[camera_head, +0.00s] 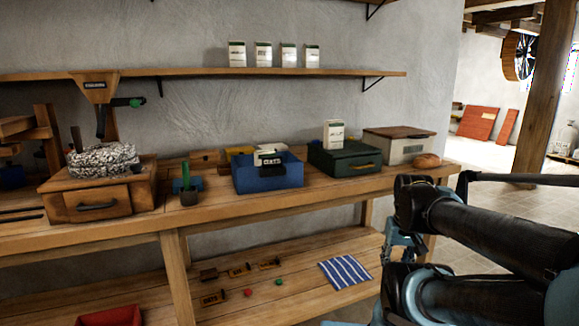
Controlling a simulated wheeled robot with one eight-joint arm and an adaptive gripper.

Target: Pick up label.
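A black-and-white lettered label (268,160) stands at the blue open box (268,180) on the bench top. I cannot tell which one the task means. My dark folded arm fills the right side, apart from all of them. I cannot make out my gripper's fingers.
The bench top (330,193) also holds a green case (344,160), a wooden drawer box (97,194) and a bread loaf (428,160). A striped cloth (345,271) and red and green bits share the lower shelf. White cartons stand on the wall shelf (200,73).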

